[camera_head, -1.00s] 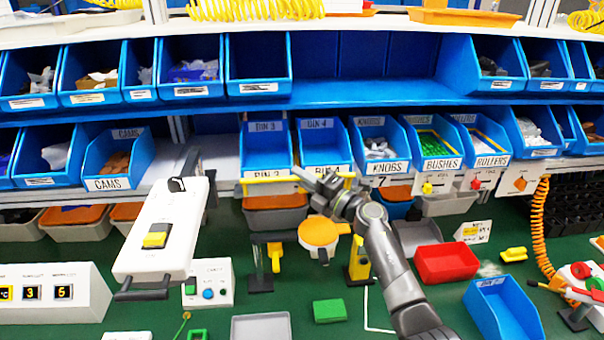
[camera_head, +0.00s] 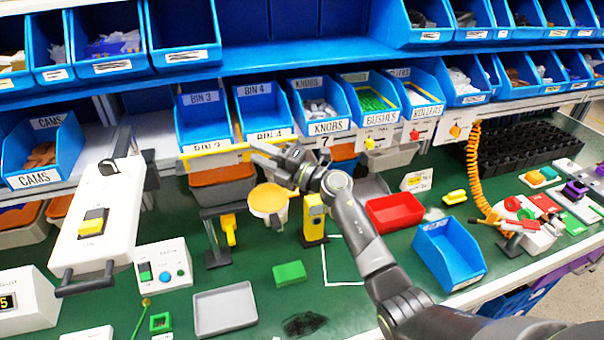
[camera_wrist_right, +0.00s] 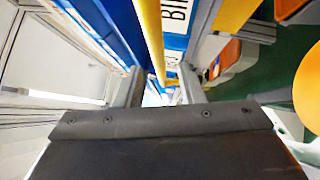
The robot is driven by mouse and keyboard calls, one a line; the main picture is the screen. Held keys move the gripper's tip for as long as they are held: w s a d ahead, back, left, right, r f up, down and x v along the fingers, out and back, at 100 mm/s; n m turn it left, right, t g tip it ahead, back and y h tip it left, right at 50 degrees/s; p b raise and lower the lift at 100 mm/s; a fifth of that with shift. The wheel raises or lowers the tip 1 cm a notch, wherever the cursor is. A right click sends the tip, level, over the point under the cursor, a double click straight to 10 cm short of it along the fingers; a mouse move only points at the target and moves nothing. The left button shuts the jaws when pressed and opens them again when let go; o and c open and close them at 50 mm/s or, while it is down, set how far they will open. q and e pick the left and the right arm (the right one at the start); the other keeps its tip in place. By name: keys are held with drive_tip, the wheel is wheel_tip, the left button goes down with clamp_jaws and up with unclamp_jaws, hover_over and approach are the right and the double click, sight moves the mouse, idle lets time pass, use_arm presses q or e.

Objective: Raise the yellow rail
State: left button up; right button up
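The yellow rail (camera_head: 212,147) is a thin bar running across the front of the lower bin row, below the BIN 3 and BIN 4 bins. My right gripper (camera_head: 254,152) is at the right part of the rail, its fingers pointing left and apart. In the right wrist view the rail (camera_wrist_right: 150,38) runs lengthwise in the gap between the two fingertips (camera_wrist_right: 160,88), with space showing on both sides. I cannot tell whether the rail lies within the fingers' depth or beyond them. My left gripper is not in view.
A round orange-topped container (camera_head: 268,199) and a yellow post (camera_head: 314,218) stand below my right gripper. A white panel with a yellow switch (camera_head: 93,221) is at left. A red tray (camera_head: 396,212) and blue bin (camera_head: 448,254) lie right on the green bench.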

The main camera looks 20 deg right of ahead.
drive_tip(key=b+v, duration=0.3)
drive_tip(key=v, duration=0.9)
drive_tip(key=shift+s+d, duration=0.25)
drive_tip(key=shift+f, duration=0.15)
drive_tip(key=s+a+f+m+t+h+p, duration=0.1)
drive_tip(key=s+a+m+t+h+p, duration=0.1)
drive_tip(key=s+a+m+t+h, duration=0.35)
drive_tip(key=f+x, duration=0.1)
drive_tip(key=x, duration=1.6)
drive_tip(key=shift+w+d+h, duration=0.25)
drive_tip(key=shift+w+h, duration=0.1)
drive_tip(key=shift+w, duration=0.25)
clamp_jaws()
